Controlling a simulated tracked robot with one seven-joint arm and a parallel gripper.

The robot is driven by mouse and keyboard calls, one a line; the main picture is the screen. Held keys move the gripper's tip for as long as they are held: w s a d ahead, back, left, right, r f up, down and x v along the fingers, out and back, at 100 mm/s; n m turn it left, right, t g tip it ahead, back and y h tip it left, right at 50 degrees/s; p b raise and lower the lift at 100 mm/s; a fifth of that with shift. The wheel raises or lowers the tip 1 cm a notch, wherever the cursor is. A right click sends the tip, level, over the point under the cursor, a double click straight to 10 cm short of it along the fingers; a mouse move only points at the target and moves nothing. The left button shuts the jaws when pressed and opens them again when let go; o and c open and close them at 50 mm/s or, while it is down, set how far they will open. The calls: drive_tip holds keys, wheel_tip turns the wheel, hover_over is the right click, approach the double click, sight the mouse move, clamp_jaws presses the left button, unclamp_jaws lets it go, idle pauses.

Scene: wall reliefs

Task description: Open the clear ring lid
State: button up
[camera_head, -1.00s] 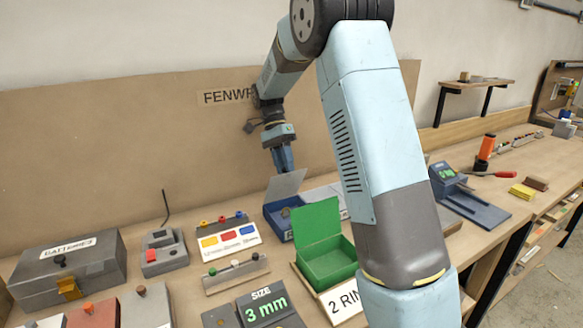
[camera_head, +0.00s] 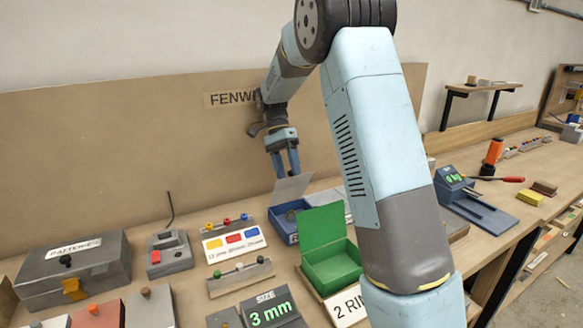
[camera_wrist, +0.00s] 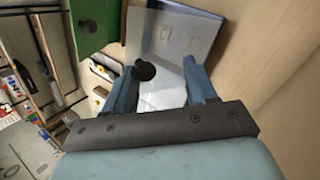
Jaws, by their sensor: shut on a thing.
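The clear ring lid (camera_head: 293,188) is a greyish see-through panel standing raised and tilted on a small blue box (camera_head: 283,228) at the back of the bench. It also shows in the wrist view (camera_wrist: 178,38). My gripper (camera_head: 284,172) is at the lid's upper edge. In the wrist view, a black knob (camera_wrist: 146,70) lies between my fingertips (camera_wrist: 163,72), close against the left one. My gripper is shut on this knob, though a gap shows on its right side. A small round thing inside the box is hard to make out.
A green box (camera_head: 332,264) with its lid up stands just in front. A colour-labelled plate (camera_head: 234,242) and knob racks are to the left, with a grey batteries box (camera_head: 72,272) farther left. A backboard (camera_head: 130,150) rises close behind.

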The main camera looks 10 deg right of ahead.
drive_tip(key=shift+d, duration=0.1)
drive_tip(key=shift+r, duration=0.15)
drive_tip(key=s+r, duration=0.1)
drive_tip(key=r, duration=0.1)
drive_tip(key=s+r, duration=0.2)
drive_tip(key=r, duration=0.1)
drive_tip(key=s+r, duration=0.1)
drive_tip(key=r, duration=0.2)
drive_tip(key=shift+s+d+r, duration=0.2)
drive_tip(key=shift+s+d, duration=0.05)
drive_tip(key=shift+s, duration=0.1)
drive_tip(key=s+r, duration=0.4)
drive_tip(key=s, duration=0.5)
drive_tip(key=shift+d, duration=0.35)
drive_tip(key=shift+s+r, duration=0.1)
